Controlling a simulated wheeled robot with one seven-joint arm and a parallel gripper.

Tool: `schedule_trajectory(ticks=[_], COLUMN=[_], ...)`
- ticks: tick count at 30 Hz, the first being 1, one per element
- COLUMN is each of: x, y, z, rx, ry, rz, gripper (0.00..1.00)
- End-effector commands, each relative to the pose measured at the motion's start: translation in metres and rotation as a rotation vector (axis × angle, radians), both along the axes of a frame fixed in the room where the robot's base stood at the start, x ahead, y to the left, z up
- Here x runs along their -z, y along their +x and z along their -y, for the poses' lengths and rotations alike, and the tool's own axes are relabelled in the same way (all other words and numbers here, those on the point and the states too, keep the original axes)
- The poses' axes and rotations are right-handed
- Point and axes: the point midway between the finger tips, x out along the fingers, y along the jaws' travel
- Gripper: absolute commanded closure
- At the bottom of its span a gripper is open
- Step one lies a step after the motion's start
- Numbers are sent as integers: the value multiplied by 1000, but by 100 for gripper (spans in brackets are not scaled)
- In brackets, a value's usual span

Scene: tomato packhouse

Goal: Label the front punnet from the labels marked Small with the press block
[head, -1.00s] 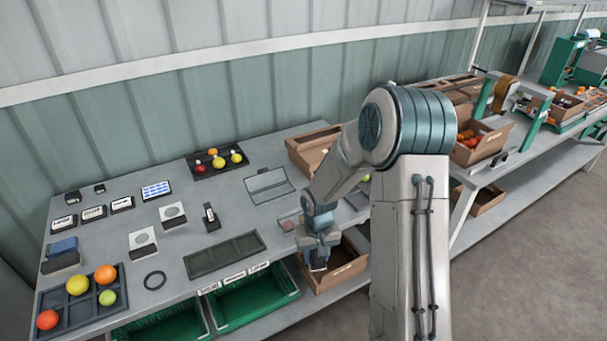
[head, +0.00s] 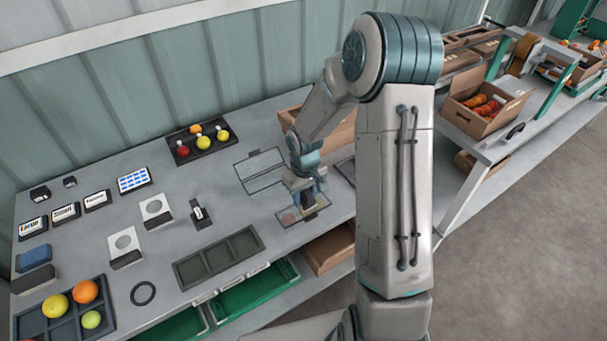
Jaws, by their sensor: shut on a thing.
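My gripper (head: 307,190) is shut on a dark block, the press block (head: 308,201), and points down over the front punnet. The front punnet (head: 320,208) is a shallow clear tray near the table's front edge, with something reddish inside; the gripper and block partly cover it. I cannot tell whether the block touches it, nor whether a label is on the block. The labels marked Small (head: 66,212) lie on a dark pad at left, between the labels marked Large (head: 32,227) and a third labelled pad (head: 97,200).
Behind the front punnet lies an open clear punnet (head: 262,187). A cardboard box (head: 340,140) stands behind my arm. Green crates sit below the front edge.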

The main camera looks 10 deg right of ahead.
Motion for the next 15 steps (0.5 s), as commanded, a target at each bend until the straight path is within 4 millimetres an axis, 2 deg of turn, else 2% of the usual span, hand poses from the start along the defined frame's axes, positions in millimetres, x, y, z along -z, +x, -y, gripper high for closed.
schedule_trajectory(ticks=[1, 15], x=[-7, -40], y=[1, 4], z=[0, -1], rx=[-85, -1001], ry=[0, 0], rz=[1, 1], gripper=[79, 79])
